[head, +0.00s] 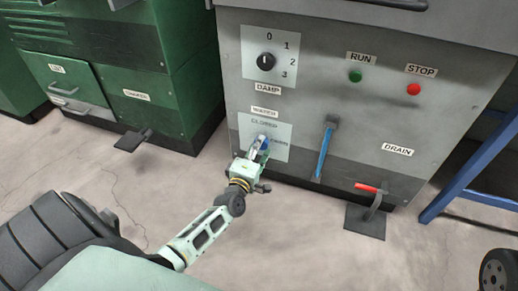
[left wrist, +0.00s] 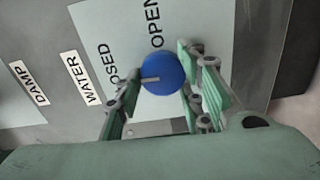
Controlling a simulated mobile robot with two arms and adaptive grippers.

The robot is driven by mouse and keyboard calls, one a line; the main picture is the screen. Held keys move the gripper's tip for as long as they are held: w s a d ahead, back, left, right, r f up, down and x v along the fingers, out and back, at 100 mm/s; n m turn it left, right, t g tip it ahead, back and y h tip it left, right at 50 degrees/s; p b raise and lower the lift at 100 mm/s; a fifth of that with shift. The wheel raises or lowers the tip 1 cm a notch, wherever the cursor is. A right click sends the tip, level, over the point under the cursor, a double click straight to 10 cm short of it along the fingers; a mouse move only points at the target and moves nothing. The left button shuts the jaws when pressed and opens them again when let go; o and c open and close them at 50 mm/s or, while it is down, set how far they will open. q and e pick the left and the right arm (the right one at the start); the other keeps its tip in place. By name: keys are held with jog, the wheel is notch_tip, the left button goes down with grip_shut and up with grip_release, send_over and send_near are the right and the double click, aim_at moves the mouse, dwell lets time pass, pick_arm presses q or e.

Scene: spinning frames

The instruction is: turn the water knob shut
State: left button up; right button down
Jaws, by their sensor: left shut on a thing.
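The blue water knob (head: 261,142) sits on a pale plate (head: 283,128) under the WATER label on the grey machine front. In the head view my left gripper (head: 260,153) is at the knob and covers much of it. In the left wrist view the round blue knob (left wrist: 162,72) is between the green fingers of my left gripper (left wrist: 158,85), which is shut on it. The knob's pale mark points left in that view, towards the CLOSED lettering; OPEN is above the knob there. My right gripper is not in view.
A selector dial (head: 265,62) is above, with a green RUN button (head: 355,76) and red STOP button (head: 413,89) to its right. A blue lever (head: 325,150) and red-handled drain lever (head: 370,188) stick out on the right. A dark pedal (head: 133,139) is at left.

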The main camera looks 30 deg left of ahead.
pick_arm(q)
jog(key=shift+w+d+r+n, duration=0.1)
jog(key=shift+d+r+n, duration=0.15)
jog(key=shift+n, duration=0.15)
jog(key=o, duration=1)
jog(key=shift+o, duration=0.2)
jog(key=shift+a, duration=0.1)
jog(key=v, duration=1.2)
jog(key=shift+f, duration=0.1)
